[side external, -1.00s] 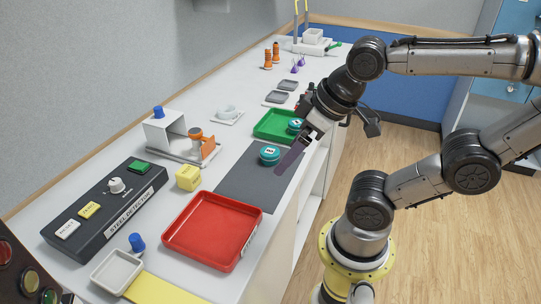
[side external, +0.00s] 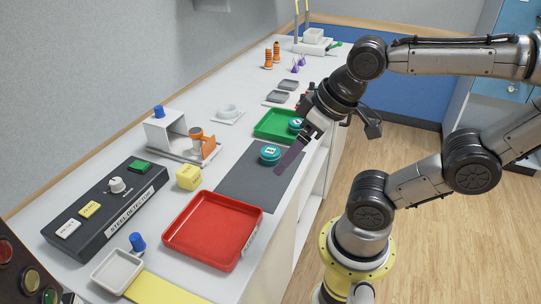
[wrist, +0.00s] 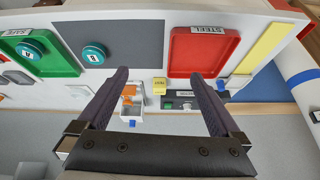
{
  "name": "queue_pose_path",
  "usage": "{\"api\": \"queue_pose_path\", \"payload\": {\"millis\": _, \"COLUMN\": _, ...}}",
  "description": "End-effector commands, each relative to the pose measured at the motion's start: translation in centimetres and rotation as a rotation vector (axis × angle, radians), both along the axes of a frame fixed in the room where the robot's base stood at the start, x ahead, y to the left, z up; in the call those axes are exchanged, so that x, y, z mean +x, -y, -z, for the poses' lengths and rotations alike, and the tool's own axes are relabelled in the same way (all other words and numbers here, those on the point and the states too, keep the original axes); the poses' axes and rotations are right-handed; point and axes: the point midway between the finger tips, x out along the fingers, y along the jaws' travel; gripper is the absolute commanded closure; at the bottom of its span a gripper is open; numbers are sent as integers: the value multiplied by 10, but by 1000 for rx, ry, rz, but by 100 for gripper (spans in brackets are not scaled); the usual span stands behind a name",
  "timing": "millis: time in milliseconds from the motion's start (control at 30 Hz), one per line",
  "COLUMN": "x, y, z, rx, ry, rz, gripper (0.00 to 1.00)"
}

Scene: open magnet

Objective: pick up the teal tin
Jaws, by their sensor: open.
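One teal tin (side external: 270,154) with a pale label stands on the dark grey mat (side external: 240,183); it also shows in the wrist view (wrist: 94,54), with a letter that looks like B. A second teal tin (side external: 295,125) sits in the green tray (side external: 272,122); in the wrist view this tin (wrist: 28,50) has a letter that looks like A. My gripper (side external: 290,160) is above the mat's right side, just right of the tin on the mat. In the wrist view my gripper (wrist: 159,75) is open, its two dark fingers apart with no tin between them.
A red tray (side external: 213,231) labelled steel lies in front of the mat. A yellow block (side external: 188,177), a white stand with an orange part (side external: 208,148) and the steel detector box (side external: 105,205) are to the left. The bench's right edge is close to my gripper.

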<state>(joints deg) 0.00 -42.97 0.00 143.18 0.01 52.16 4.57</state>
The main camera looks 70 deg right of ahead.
Motion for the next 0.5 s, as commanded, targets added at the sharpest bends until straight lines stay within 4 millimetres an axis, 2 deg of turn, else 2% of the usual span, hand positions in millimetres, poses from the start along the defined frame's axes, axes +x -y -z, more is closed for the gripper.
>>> {"api": "queue_pose_path", "payload": {"millis": 133, "x": 7, "y": 0, "z": -17, "rx": 89, "ry": -3, "rz": 174, "gripper": 0}}
{"api": "queue_pose_path", "payload": {"millis": 267, "x": 30, "y": 11, "z": -32, "rx": 182, "ry": -54, "rz": 426, "gripper": 0}}
{"api": "queue_pose_path", "payload": {"millis": 367, "x": 54, "y": 28, "z": -40, "rx": 247, "ry": -112, "rz": 665, "gripper": 0}}
{"api": "queue_pose_path", "payload": {"millis": 500, "x": 90, "y": 65, "z": -38, "rx": 315, "ry": -195, "rz": 1000, "gripper": 0}}
